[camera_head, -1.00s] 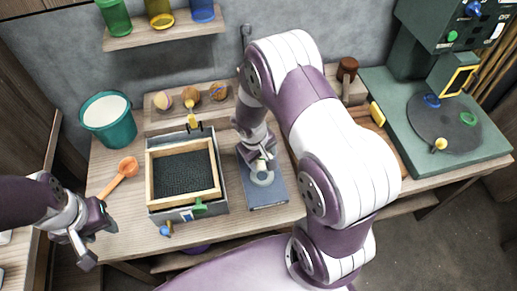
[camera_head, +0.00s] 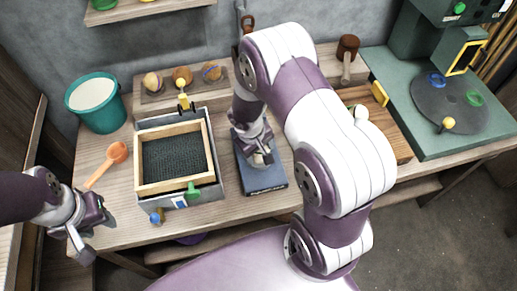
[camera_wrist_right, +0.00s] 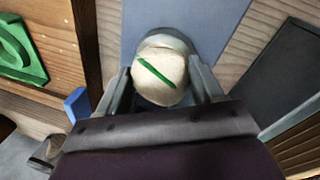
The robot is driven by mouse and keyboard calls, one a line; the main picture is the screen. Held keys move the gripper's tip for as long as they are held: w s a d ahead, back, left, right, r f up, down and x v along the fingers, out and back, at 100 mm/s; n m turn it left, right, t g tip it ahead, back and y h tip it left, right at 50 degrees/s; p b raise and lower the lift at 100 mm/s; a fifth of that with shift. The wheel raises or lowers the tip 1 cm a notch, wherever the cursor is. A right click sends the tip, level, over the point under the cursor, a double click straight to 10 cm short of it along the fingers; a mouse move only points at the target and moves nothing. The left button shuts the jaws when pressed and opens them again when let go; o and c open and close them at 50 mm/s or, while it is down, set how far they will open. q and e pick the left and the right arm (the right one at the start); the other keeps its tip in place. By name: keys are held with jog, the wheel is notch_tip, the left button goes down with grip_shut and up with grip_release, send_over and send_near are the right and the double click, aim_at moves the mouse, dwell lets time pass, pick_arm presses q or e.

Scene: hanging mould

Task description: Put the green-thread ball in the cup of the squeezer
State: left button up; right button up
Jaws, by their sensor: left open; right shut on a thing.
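The green-thread ball (camera_wrist_right: 158,82) is cream with a green line across it. In the right wrist view it sits between the fingers of my right gripper (camera_wrist_right: 160,90), which is shut on it. The squeezer has a blue-grey base (camera_head: 262,180); its grey cup (camera_wrist_right: 165,42) shows just behind and under the ball. I cannot tell whether the ball is inside the cup or just above it. In the head view my right gripper (camera_head: 260,158) is over the base and hides most of the cup. My left gripper (camera_head: 92,228) is open and empty at the left front.
A wooden rack (camera_head: 165,97) holds three other balls at the back. A framed box with a dark mesh (camera_head: 175,158) stands left of the squeezer. A teal bucket (camera_head: 100,112) and an orange scoop (camera_head: 108,162) are further left. A green machine (camera_head: 470,140) stands at the right.

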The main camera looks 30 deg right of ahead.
jog(key=o, duration=1.2)
jog(key=r, duration=0.4)
jog(key=a+r+p, duration=0.1)
jog(key=r, duration=0.3)
jog(key=a+r, duration=0.1)
jog(key=r, duration=0.3)
jog(key=shift+s+a+r+p, duration=0.2)
jog(key=shift+s+p, duration=0.05)
jog(key=shift+p, duration=0.1)
